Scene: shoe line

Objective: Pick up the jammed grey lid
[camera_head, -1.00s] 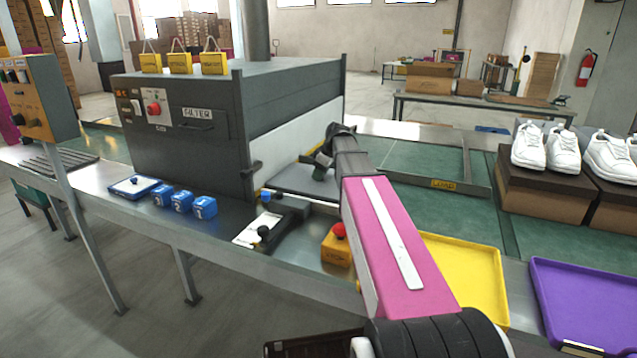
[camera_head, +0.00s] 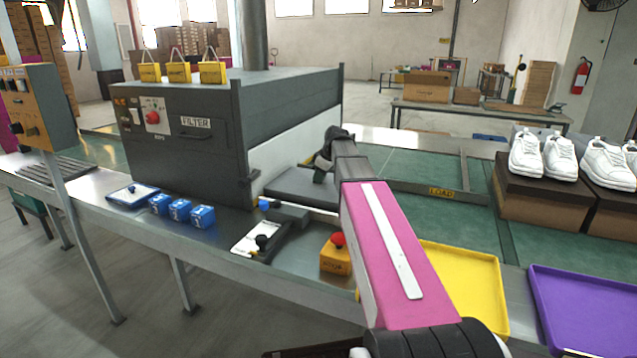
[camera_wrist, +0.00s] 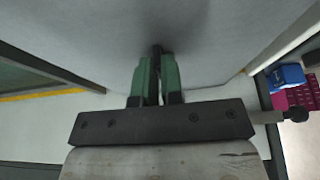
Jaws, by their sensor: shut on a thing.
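The grey lid (camera_head: 299,188) is a flat grey panel beside the dark machine's white side, partly hidden by my arm. In the wrist view the lid (camera_wrist: 225,45) fills most of the upper picture as a broad pale grey surface. My gripper (camera_wrist: 156,62) is shut, its two green fingers close together on a small dark part at the lid, likely its handle. In the head view my gripper (camera_head: 319,176) shows only in part, at the lid's right side behind my wrist.
The dark filter machine (camera_head: 190,140) stands left of the lid. A yellow box with a red button (camera_head: 336,256), a clipboard (camera_head: 254,239) and blue blocks (camera_head: 180,210) lie in front. A yellow tray (camera_head: 470,275) and purple tray (camera_head: 585,310) are at right.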

